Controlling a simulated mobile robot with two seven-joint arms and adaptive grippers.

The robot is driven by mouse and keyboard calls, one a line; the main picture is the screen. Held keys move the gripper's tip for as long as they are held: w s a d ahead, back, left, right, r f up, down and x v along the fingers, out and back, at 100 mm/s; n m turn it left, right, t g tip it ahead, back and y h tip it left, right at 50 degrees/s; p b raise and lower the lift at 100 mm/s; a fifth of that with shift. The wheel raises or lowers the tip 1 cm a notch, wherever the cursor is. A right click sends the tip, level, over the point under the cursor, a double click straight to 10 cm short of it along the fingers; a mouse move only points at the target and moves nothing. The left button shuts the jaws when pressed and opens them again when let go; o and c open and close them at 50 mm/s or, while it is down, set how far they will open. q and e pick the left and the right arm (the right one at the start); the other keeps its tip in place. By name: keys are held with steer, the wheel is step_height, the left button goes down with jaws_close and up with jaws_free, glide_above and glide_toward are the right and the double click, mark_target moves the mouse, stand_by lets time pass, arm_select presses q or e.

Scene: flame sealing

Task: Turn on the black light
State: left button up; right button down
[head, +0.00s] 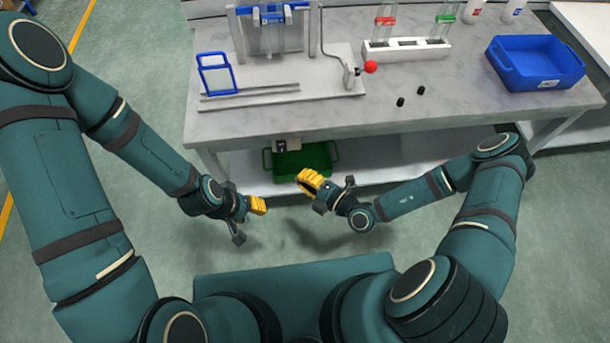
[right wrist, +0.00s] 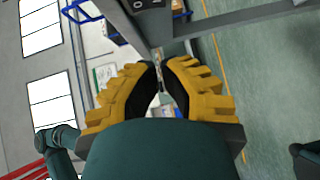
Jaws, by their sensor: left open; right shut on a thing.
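A small dark-and-white switch box (head: 287,145) sits under the bench's front edge in the head view. In the right wrist view a dark grey box with a white round mark (right wrist: 138,5) is at the top, just beyond the fingertips; it looks like the same box. My right gripper (head: 305,180), with yellow fingers, is just below and right of the box. Its fingers (right wrist: 162,72) are drawn close together on something too small to make out; contact with the box cannot be told. My left gripper (head: 262,206) is open to the left. No lamp is clearly identifiable.
A green bin (head: 300,163) stands on the lower shelf behind my grippers. The floor before the bench is clear.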

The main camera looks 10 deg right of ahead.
mark_target(282, 147)
steer(key=w+a+f+b, duration=0.1)
steer(key=w+a+b, duration=0.1)
steer(key=w+a, duration=0.3)
steer(key=shift+w, duration=2.05)
